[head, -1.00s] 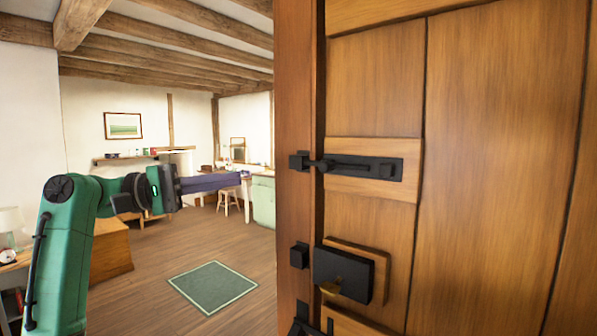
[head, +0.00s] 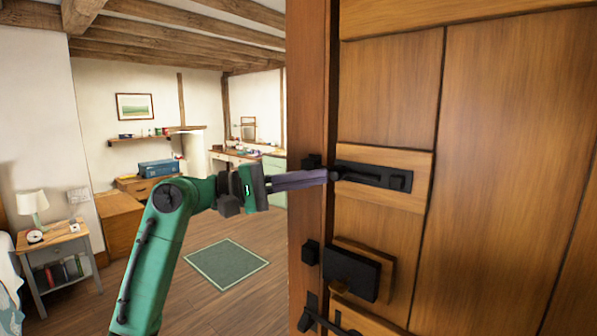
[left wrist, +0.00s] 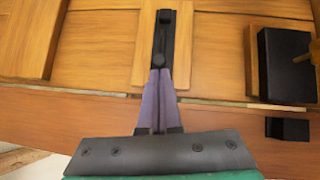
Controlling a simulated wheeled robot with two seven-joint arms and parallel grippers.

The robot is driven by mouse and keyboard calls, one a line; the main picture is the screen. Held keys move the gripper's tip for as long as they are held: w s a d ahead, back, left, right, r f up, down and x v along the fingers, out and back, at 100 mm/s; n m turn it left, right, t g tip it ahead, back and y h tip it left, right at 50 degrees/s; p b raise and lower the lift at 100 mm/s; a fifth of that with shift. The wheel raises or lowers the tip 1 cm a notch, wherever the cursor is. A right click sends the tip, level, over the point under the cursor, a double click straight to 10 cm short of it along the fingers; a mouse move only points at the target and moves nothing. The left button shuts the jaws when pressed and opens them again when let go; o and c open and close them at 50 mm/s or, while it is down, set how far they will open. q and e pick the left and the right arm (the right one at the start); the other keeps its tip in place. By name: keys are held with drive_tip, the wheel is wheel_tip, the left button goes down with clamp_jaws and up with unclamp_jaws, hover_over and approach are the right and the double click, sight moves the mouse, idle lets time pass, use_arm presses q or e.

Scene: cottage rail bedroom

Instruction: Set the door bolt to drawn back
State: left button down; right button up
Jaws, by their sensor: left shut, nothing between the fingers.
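The black door bolt (head: 372,177) is mounted on a horizontal board of the wooden door (head: 480,150). Its keeper (head: 311,161) on the post is partly hidden behind my fingers. My left gripper (head: 326,177) is shut with nothing between its purple fingers, and the tips lie at the left end of the bolt. The left wrist view shows the fingertips (left wrist: 160,76) in line with the bolt plate (left wrist: 166,22), overlapping its near end. I cannot tell whether they touch it. The bar's near end is hidden by the fingers. My right gripper is not in view.
Below the bolt are a black lock box (head: 350,272) and its keeper (head: 311,252) on the post (head: 312,100). A dark latch (head: 312,318) is lower down. A green mat (head: 227,263) lies on open floor at left. A bedside table (head: 58,250) stands far left.

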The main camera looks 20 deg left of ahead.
sight(338, 173)
use_arm(q)
drive_tip(key=shift+w+f, duration=0.1)
drive_tip(key=d, duration=0.1)
drive_tip(key=s+d, duration=0.1)
drive_tip(key=d, duration=0.1)
drive_tip(key=s+d, duration=0.1)
drive_tip(key=shift+d, duration=0.2)
drive_tip(key=shift+w+d, duration=0.1)
